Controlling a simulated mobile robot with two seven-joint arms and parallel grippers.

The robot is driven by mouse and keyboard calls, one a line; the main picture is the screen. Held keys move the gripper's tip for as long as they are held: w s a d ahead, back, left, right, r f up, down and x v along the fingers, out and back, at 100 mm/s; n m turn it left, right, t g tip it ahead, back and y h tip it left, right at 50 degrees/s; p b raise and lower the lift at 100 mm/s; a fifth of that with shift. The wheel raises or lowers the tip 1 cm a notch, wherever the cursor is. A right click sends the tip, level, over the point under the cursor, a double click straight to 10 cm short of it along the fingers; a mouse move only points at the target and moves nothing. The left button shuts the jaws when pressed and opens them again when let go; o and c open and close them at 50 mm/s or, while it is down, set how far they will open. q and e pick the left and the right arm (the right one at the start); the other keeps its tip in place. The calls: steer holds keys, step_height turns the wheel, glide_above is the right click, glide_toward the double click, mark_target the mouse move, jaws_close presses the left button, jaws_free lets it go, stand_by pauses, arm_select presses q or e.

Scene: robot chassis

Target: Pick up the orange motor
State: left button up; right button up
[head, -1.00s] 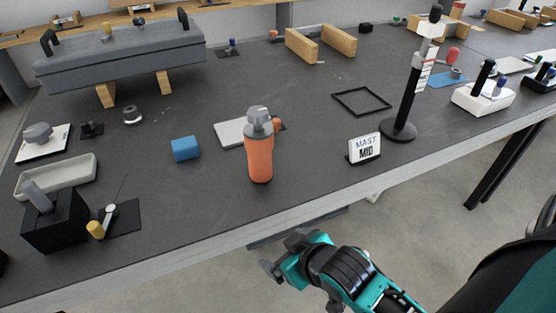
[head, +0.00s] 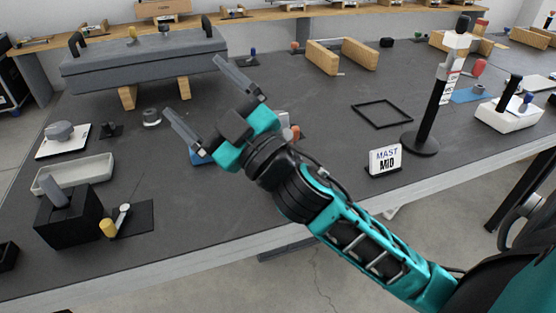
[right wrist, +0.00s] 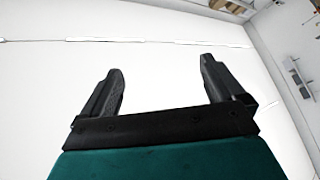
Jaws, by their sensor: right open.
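The orange motor is mostly hidden behind my right arm in the head view. Only part of its grey top (head: 283,121) and a small orange-red piece beside it (head: 296,132) seem to show past the wrist. My right gripper (head: 194,87) is open and empty, raised over the dark table with its fingers pointing to the upper left. In the right wrist view the two fingers (right wrist: 160,72) stand wide apart with only a pale, bright surface between them. My left gripper is not in view.
A blue block (head: 199,158) is partly hidden behind the gripper. A grey slab on wooden blocks (head: 145,62) stands at the back left. A sign (head: 385,160), a black frame (head: 382,113) and a post stand (head: 421,143) are to the right. Dark table is bare at the front middle.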

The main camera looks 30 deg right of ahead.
steer(key=s+a+r+n+g+y, duration=0.4)
steer(key=a+r+n+g+y, duration=0.25)
steer(key=n+y, duration=0.7)
steer(key=s+a+n+g+y, duration=0.2)
steer(key=a+n+g, duration=0.1)
steer(key=n+g, duration=0.4)
steer(key=n+g+h, duration=0.2)
steer(key=g+h, duration=0.2)
steer(key=h, duration=1.9)
glide_toward(281, 118)
steer(key=f, duration=0.2)
steer(key=x, duration=0.3)
steer(key=b+x, duration=0.1)
steer(key=x, duration=0.2)
steer(key=shift+w+d+b, duration=0.1)
steer(key=shift+w+b, duration=0.2)
steer(key=shift+w, duration=0.15)
steer(key=shift+b+x, duration=0.35)
steer(key=shift+x, duration=2.8)
steer(key=shift+w, duration=0.2)
steer(key=shift+r, duration=0.1)
jaws_close()
